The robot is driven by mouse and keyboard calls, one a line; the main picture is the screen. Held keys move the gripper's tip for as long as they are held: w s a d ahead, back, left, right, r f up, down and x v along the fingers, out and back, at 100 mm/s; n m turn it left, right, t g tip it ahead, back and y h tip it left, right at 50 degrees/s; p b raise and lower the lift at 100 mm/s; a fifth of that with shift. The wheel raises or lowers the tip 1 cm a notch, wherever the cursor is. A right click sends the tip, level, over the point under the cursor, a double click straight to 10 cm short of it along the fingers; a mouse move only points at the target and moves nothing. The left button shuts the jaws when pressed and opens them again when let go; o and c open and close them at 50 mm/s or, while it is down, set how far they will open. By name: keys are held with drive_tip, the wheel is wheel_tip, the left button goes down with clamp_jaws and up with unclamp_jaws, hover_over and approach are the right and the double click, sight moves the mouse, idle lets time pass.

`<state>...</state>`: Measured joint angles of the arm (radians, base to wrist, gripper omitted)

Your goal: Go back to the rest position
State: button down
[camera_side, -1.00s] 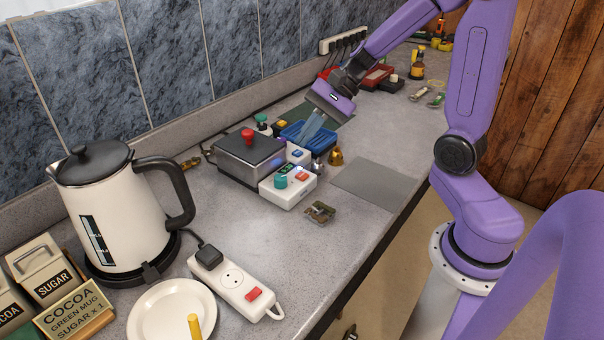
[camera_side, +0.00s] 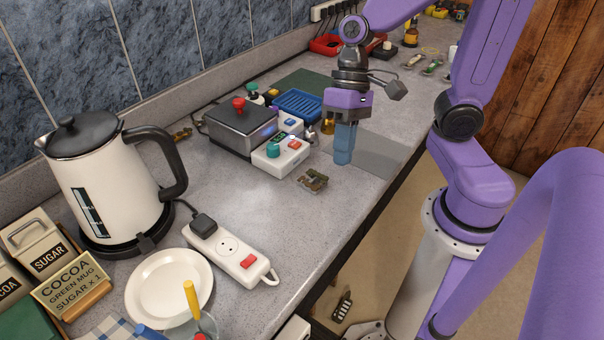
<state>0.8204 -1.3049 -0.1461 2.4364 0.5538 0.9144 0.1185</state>
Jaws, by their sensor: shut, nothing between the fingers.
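My gripper (camera_side: 343,158) has a purple body and blue fingers. It points straight down, shut and empty, over or beside the left edge of the grey mat (camera_side: 372,154). I cannot tell how far the fingertips are above the counter. The white box with colored buttons (camera_side: 279,163) is to the left of the fingers, apart from them. A small clear tray with dark contents (camera_side: 312,181) lies in front of and left of the fingers.
A dark box with a red knob (camera_side: 242,125) and a blue tray (camera_side: 298,104) stand behind left. A kettle (camera_side: 100,185), a white plate (camera_side: 160,298) and a power strip (camera_side: 235,253) are nearer. The counter's front edge (camera_side: 347,249) is close on the right.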

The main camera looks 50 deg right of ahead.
drive_tip(key=s+d+n+t+h, duration=0.1)
drive_tip(key=s+n+t+h, duration=0.1)
drive_tip(key=s+n+h, duration=0.2)
drive_tip(key=s+n, duration=0.3)
drive_tip(key=n, duration=0.5)
drive_tip(key=shift+d+f+n, duration=0.15)
drive_tip(key=shift+d+n, duration=0.15)
drive_tip(key=shift+d, duration=0.1)
